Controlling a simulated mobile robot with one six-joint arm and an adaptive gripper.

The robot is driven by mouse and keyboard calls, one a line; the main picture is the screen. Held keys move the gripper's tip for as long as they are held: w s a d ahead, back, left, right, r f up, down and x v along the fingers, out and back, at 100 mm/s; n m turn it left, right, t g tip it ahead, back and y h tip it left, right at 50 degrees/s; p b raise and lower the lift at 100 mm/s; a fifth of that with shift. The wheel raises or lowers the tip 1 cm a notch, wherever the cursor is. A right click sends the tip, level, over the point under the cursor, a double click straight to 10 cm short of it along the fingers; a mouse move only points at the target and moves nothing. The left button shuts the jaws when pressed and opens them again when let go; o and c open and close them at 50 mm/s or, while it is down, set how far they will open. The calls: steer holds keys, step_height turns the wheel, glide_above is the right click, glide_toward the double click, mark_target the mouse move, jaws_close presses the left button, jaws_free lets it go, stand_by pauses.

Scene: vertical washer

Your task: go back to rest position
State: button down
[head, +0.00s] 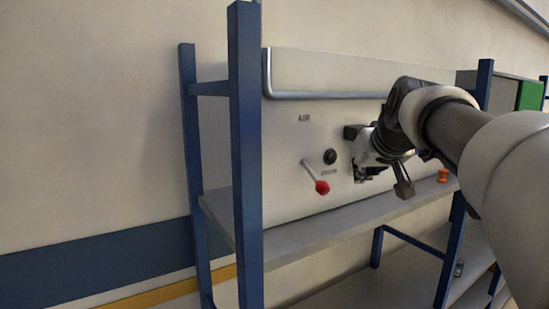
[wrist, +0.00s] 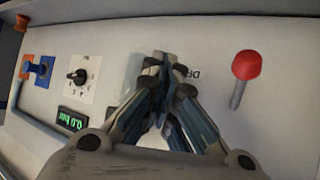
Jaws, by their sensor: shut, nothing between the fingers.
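My gripper (wrist: 162,62) is shut and empty in the wrist view, with its fingertips together in front of the light panel. In the head view my gripper (head: 366,174) is in front of the panel (head: 290,140), partly hidden by my own wrist. A lever with a red knob (head: 322,187) is to its left and stands apart from it. The red knob also shows at the right of the wrist view (wrist: 246,65).
A blue-framed shelf (head: 300,237) runs below the panel, with a blue post (head: 246,150) at left. A metal rail (head: 330,95) crosses above. A black knob (wrist: 77,75), green display (wrist: 74,119), blue part (wrist: 42,70) and orange object (head: 443,175) are nearby.

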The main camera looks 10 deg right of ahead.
stand_by(0.3)
steer(key=s+a+f+g+b, duration=0.2)
steer(key=s+a+f+b, duration=0.3)
steer(key=f, duration=1.2)
steer(key=s+a+f+n+g+y+b, duration=0.1)
steer(key=s+a+f+b, duration=0.5)
steer(key=s+f+b, duration=0.6)
steer(key=s+a+f+n+g+y+b, duration=0.1)
steer(key=s+a+f+g+b, duration=0.2)
steer(key=s+f, duration=1.1)
step_height(320, 180, down, 9)
steer(key=a+b, duration=0.2)
steer(key=b, duration=0.3)
steer(key=shift+s+a+f, duration=0.15)
steer(key=shift+s+a, duration=0.05)
steer(key=shift+s, duration=0.15)
steer(key=c, duration=2.4)
jaws_free()
